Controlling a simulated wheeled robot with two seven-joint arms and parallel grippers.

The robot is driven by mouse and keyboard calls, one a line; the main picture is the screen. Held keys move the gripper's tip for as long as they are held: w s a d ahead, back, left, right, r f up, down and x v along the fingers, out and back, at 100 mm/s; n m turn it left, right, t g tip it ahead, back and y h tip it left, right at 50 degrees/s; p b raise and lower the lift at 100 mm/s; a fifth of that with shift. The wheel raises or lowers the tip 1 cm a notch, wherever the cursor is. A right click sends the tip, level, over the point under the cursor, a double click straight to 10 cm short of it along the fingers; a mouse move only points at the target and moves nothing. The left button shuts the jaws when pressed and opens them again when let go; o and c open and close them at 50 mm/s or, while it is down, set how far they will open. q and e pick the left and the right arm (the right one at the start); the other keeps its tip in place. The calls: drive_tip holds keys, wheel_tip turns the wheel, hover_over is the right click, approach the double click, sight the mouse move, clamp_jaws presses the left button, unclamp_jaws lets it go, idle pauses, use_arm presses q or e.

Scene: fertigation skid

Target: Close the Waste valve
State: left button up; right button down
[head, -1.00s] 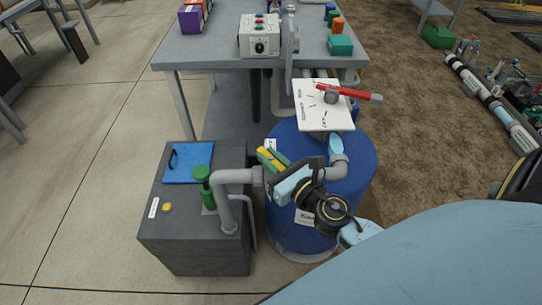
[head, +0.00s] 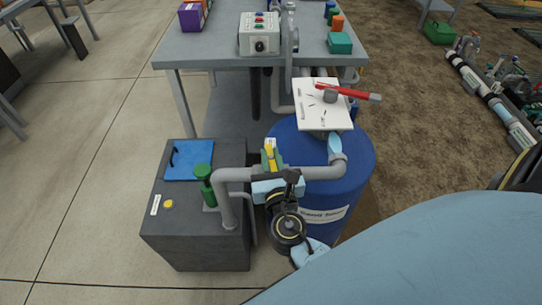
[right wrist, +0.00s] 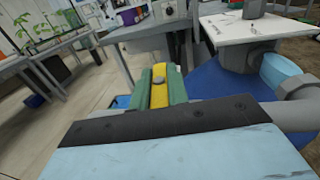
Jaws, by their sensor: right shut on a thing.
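A yellow lever (head: 270,156) sits on the grey pipe (head: 320,173) that runs between the dark grey tank and the blue drum. It points away from me, roughly across the pipe. I cannot read a name on it; I take it as the Waste valve. My right gripper (head: 271,163) is shut on the lever, with its green fingers on both sides. The valve body is mostly hidden under the gripper. My left gripper is not in view.
The dark grey tank (head: 165,235) carries a green-capped fitting (head: 204,173) and a blue lid (head: 189,160). The blue drum (head: 357,160) stands right. A table (head: 205,58) stands behind.

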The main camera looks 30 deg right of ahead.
drive_tip(key=shift+m+g+h, duration=0.6)
drive_tip(key=shift+m+h, duration=0.2)
drive_tip(key=shift+h, duration=0.3)
drive_tip(key=shift+f+h, duration=0.1)
drive_tip(key=shift+h, duration=0.2)
drive_tip(key=c, duration=1.4)
unclamp_jaws()
drive_tip(key=shift+o, duration=0.2)
drive_tip(key=shift+s, duration=0.1)
drive_tip(key=v, duration=1.3)
drive_tip(key=shift+a, duration=0.15)
